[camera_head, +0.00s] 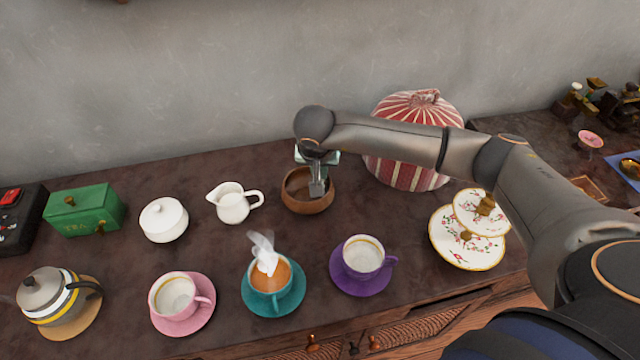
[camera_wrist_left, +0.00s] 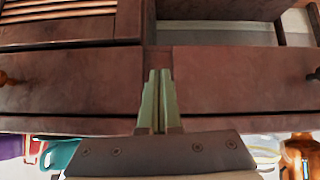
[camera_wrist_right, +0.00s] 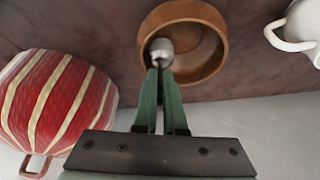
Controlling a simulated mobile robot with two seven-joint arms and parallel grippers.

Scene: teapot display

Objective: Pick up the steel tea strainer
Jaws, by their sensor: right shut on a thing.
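The steel tea strainer (camera_wrist_right: 161,50) shows in the right wrist view as a small rounded metal thing at the tips of my right gripper (camera_wrist_right: 160,72). The right gripper is shut on it, at the inner edge of a round wooden bowl (camera_wrist_right: 219,47). In the head view my right gripper (camera_head: 317,186) points down into the wooden bowl (camera_head: 305,207); whether the strainer touches the bowl I cannot tell. My left gripper (camera_wrist_left: 159,85) is shut and empty in the left wrist view, in front of the wooden drawers.
A striped red teapot cover (camera_head: 407,175) stands right of the bowl, a white creamer (camera_head: 232,206) left of it. In front are the purple cup (camera_head: 363,258), teal cup (camera_head: 278,285) and pink cup (camera_head: 173,294) on saucers. A tiered cake stand (camera_head: 452,245) is at right.

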